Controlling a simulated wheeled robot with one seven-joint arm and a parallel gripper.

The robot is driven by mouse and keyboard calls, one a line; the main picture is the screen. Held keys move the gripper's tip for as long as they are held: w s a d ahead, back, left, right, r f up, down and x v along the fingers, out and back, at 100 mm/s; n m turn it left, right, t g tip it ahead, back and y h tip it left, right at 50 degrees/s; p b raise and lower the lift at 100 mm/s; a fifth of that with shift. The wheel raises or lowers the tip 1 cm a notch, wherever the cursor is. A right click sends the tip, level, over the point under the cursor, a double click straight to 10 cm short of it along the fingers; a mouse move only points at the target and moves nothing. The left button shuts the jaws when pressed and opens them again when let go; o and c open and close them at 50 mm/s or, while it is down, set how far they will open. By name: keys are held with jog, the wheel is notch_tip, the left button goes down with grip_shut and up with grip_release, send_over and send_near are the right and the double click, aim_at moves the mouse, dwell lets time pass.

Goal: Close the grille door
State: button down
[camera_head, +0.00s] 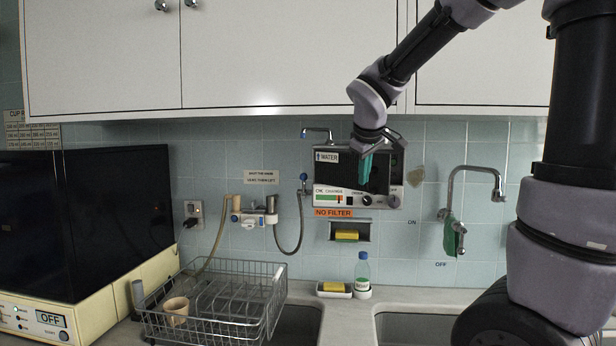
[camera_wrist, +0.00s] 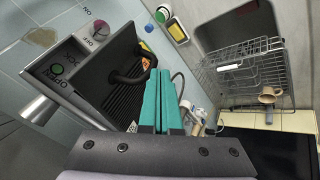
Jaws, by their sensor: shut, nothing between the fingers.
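A grey wall unit (camera_head: 320,174) with a dark front hangs on the tiles behind my gripper in the head view. In the wrist view I see a unit with a dark ribbed, grille-like face (camera_wrist: 112,98), beside a green button. How far the grille door stands open I cannot tell. My gripper (camera_head: 369,166) has teal fingers, pressed together and empty, in front of the right part of the wall unit. They also show in the wrist view (camera_wrist: 158,78), overlapping the ribbed face's edge. Whether they touch it is unclear.
A wire dish rack (camera_head: 236,318) with a beige cup (camera_head: 176,311) stands at lower left. A bottle (camera_head: 362,277) and a sponge in a dish (camera_head: 334,289) stand below the unit. A tap (camera_head: 470,170) is at right, and white cupboards (camera_head: 270,50) hang above.

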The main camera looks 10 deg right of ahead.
aim_at(386, 172)
jog(key=w+d, duration=0.1)
jog(key=d, duration=0.1)
jog(key=w+d, duration=0.1)
jog(key=d, duration=0.1)
jog(key=w+d, duration=0.1)
jog(key=d, duration=0.1)
jog(key=shift+w+d, duration=0.85)
jog(key=shift+d, duration=0.15)
jog(key=shift+a, duration=0.1)
